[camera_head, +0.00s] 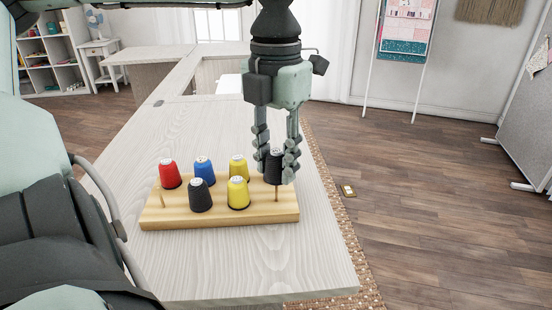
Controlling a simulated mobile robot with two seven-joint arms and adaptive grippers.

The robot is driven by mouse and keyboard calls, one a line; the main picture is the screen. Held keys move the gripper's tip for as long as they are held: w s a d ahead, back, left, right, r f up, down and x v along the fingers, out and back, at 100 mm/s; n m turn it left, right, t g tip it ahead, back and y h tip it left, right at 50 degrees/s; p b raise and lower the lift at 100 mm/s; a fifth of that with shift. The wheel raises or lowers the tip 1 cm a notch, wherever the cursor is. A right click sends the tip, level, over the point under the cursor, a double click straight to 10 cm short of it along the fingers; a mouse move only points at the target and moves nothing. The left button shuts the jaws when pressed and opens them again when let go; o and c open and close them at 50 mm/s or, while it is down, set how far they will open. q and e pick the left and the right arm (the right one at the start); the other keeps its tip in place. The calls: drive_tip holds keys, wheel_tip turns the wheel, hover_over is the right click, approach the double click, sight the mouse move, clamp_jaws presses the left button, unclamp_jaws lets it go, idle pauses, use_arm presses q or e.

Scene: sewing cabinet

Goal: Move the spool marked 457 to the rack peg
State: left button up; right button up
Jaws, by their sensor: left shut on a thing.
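My left gripper (275,168) comes down from above and is shut on a black spool (274,167) between its two fingers. The held spool is upright over the right end of the wooden rack (220,220). Another bare peg (162,200) stands at the rack's front left. The spool markings are too small to read. My right gripper is not in view.
Red (169,175), blue (203,170), yellow (238,168), black (200,197) and front yellow (238,194) spools stand on the rack. The pale wooden tabletop (250,265) is clear around it. A small gold object (348,190) lies on the floor at the right.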

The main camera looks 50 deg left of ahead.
use_arm(q)
drive_tip(key=shift+f+b, duration=1.4)
drive_tip(key=shift+f, duration=0.05)
drive_tip(key=o, duration=0.9)
wheel_tip(320, 180, up, 12)
idle(0.7)
